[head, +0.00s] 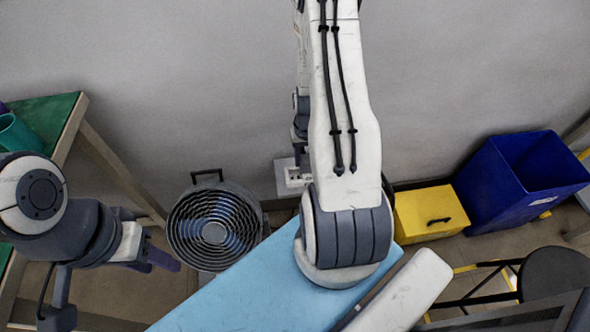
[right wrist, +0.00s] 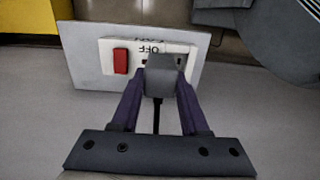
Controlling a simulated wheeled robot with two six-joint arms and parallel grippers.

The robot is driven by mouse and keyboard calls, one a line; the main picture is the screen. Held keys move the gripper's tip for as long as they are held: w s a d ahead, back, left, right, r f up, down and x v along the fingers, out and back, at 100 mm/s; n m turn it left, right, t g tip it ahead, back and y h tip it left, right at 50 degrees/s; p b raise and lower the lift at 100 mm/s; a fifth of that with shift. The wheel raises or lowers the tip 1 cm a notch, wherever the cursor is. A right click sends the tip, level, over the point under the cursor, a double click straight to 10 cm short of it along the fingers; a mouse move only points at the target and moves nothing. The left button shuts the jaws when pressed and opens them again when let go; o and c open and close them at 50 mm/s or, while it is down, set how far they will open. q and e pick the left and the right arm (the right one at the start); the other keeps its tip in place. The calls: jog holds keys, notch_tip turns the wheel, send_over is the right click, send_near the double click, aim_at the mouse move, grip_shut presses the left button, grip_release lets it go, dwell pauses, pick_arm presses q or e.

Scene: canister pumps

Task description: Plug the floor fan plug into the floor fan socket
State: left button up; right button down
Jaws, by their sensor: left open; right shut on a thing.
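The dark grey floor fan plug (right wrist: 166,80) is between the purple fingers of my right gripper (right wrist: 163,88), which is shut on it. A black cord hangs below the plug. The white floor fan socket (right wrist: 106,52) with a red switch (right wrist: 121,61) and upside-down "OFF" lettering is on a grey wall plate (right wrist: 78,75). The plug is in front of the socket's face and covers part of it; I cannot tell whether they touch. In the head view, my arm partly hides the socket plate (head: 283,180). My left gripper (head: 152,260) is open and empty at the left.
The floor fan (head: 214,232) stands left of the socket plate. A yellow box (head: 428,212) and a blue bin (head: 487,184) stand to the right. A green-topped table (head: 48,118) is at the left, and a dark stool (head: 555,272) at the lower right.

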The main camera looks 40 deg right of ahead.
jog(key=w+a+f, duration=0.1)
jog(key=w+f, duration=0.1)
jog(key=shift+w+a, duration=0.3)
jog(key=shift+a, duration=0.05)
jog(key=shift+f+b, duration=0.85)
jog(key=shift+f, duration=1.1)
jog(key=shift+f, duration=0.1)
jog(key=shift+c, duration=2.1)
grip_release()
